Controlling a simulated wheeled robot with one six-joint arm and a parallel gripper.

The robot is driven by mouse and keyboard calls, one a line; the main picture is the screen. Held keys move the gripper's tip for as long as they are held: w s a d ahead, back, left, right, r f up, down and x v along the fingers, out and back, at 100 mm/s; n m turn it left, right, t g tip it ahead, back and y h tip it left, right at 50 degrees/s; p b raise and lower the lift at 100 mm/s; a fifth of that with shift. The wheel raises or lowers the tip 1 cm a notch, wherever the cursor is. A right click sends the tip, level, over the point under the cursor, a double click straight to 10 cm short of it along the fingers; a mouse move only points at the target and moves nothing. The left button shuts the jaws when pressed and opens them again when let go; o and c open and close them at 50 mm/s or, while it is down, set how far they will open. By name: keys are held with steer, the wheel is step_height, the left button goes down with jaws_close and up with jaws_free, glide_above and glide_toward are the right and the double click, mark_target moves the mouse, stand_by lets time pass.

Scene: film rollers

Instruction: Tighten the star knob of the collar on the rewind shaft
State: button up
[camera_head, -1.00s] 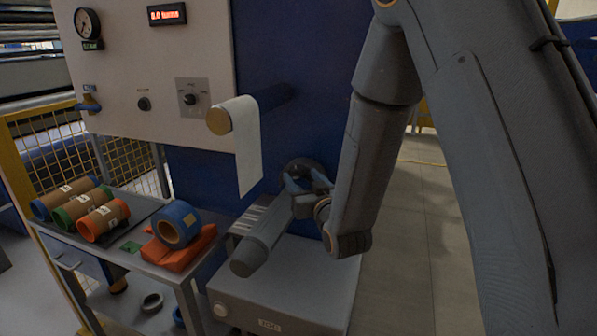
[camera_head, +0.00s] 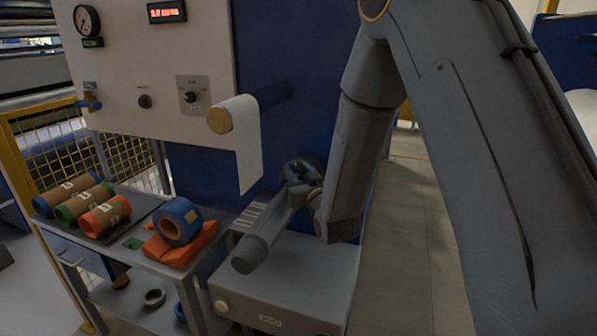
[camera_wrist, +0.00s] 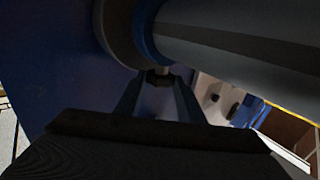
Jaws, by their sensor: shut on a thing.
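The grey rewind shaft (camera_head: 268,236) sticks out from the blue machine face toward the camera, above a grey cabinet. In the wrist view the shaft (camera_wrist: 235,38) crosses the upper right. A blue ring (camera_wrist: 143,30), which looks like the collar, sits around its inner end beside a grey disc (camera_wrist: 112,32). My gripper (camera_wrist: 160,82) is just below this ring, its two fingers closed on a small dark piece, the star knob (camera_wrist: 160,77). In the head view my gripper (camera_head: 303,188) is at the shaft's inner end; the knob is hidden there.
A grey cabinet (camera_head: 285,285) stands under the shaft. A cart (camera_head: 150,255) at left holds several cores and a blue roll (camera_head: 180,222) on an orange block. A roller with white film (camera_head: 240,125) hangs above the shaft. Open floor (camera_head: 400,250) lies at right.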

steer(key=shift+a+h, duration=0.1)
steer(key=shift+h, duration=0.2)
steer(key=shift+a+m+t+h+b, duration=0.2)
steer(key=shift+m+h+b, duration=0.1)
steer(key=shift+m+h, duration=0.4)
steer(key=shift+a+m+t+h+b, duration=0.1)
steer(key=shift+m+t+h+b, duration=0.15)
steer(key=shift+m+h, duration=0.45)
steer(key=shift+a+m+h, duration=0.1)
steer(key=shift+m+h, duration=0.6)
steer(key=shift+h, duration=0.9)
steer(key=o, duration=1)
steer(key=shift+o, duration=0.2)
steer(key=shift+s+a+b, duration=0.15)
steer(key=shift+s+b, duration=0.5)
steer(key=shift+s, duration=1.35)
steer(key=shift+s+a+b, duration=0.1)
steer(key=shift+s+b, duration=0.5)
steer(key=shift+s, duration=1.35)
